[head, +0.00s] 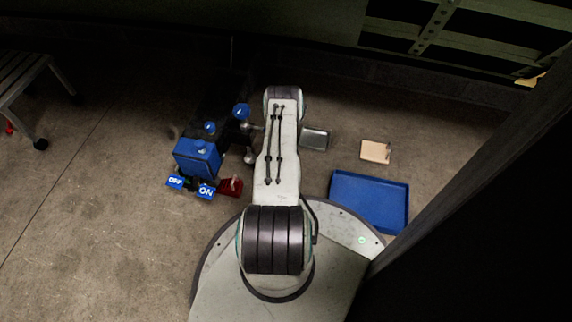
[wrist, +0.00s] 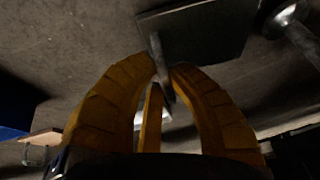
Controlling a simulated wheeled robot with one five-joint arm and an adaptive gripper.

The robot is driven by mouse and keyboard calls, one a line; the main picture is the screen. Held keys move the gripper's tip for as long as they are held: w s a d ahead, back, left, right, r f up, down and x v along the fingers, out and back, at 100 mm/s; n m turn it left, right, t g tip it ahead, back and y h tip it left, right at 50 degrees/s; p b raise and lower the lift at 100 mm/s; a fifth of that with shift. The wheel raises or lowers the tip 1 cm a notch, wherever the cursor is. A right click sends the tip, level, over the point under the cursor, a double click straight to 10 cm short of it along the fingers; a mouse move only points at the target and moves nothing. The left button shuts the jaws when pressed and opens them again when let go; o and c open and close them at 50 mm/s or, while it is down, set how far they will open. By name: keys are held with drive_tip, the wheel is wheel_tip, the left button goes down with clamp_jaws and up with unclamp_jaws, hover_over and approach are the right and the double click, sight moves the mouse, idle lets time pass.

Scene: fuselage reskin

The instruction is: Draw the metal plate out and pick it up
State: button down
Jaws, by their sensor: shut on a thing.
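The metal plate (head: 314,138) is a small grey rectangle just right of my arm in the head view. My arm hides the gripper in the head view. I cannot tell whether the plate touches the floor.
A blue machine (head: 197,158) with ON and OFF pedals stands left of my arm, a red piece (head: 230,187) beside it. A blue tray (head: 369,202) and a tan board (head: 376,151) lie right. Bare floor surrounds them. A metal rod (wrist: 286,14) is close to the plate.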

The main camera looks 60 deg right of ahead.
drive_tip(key=c, duration=1.2)
unclamp_jaws()
drive_tip(key=shift+o, duration=0.2)
drive_tip(key=v, duration=1.2)
drive_tip(key=shift+s+a, duration=0.1)
